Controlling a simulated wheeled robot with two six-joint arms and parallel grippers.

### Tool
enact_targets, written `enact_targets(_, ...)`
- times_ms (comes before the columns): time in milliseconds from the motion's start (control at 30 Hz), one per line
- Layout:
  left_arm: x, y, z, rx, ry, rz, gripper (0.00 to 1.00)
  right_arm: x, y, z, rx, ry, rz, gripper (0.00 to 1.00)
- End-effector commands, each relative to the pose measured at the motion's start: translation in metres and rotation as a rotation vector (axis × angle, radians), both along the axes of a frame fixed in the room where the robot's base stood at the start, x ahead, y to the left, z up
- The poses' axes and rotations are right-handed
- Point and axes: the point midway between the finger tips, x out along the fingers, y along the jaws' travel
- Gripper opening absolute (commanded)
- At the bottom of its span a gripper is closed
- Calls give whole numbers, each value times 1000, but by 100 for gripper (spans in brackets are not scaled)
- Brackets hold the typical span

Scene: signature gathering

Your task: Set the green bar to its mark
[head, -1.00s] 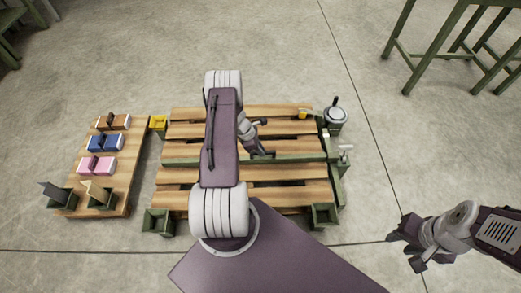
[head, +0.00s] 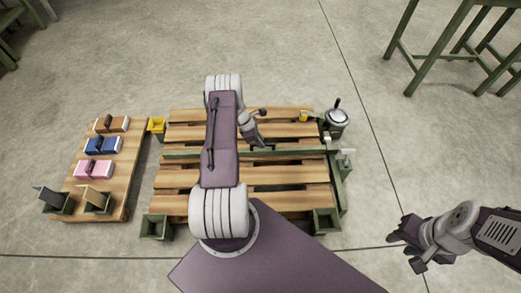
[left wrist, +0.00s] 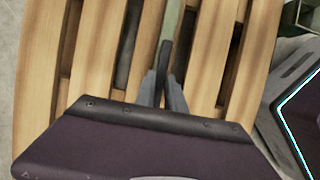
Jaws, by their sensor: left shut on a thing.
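The green bar (head: 295,152) lies across the wooden pallet (head: 290,190) from left to right in the head view, and my left arm covers part of it. My left gripper (head: 259,141) is shut on the bar near its middle. In the left wrist view the bar (left wrist: 172,20) runs up from between the fingers (left wrist: 163,90) of my left gripper. My right gripper (head: 406,250) is open and empty above the floor at the right. I cannot make out the mark for the bar.
A wooden board (head: 130,170) with orange, blue and pink pieces lies left of the pallet. Green open boxes (head: 326,221) stand at the pallet's corners. A round metal pot (head: 337,118) and a green side rail (head: 338,185) are at the right. A green-legged table stands at the upper right.

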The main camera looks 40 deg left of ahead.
Motion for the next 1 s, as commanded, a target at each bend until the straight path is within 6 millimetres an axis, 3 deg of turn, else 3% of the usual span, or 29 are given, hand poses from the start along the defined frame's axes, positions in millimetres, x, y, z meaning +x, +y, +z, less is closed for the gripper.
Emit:
enact_targets(33, 13, 9, -13, 2, -7, -4, 0, -1, 0, -22, 0, 1, 0, 36)
enact_targets(233, 43, 34, -13, -1, -1, -3, 0, -1, 0, -62, 0, 2, 0, 36)
enact_targets(700, 50, 41, -2, -1, 8, -2, 0, -1, 0, -67, 0, 1, 0, 36)
enact_targets(733, 50, 41, -2, -1, 8, -2, 20, -1, 0, -67, 0, 1, 0, 36)
enact_targets(800, 50, 41, -2, -1, 8, -2, 36, -1, 0, -67, 0, 1, 0, 36)
enact_targets(1000, 50, 42, -2, 0, 8, 0, 36, -1, 0, -67, 0, 1, 0, 36)
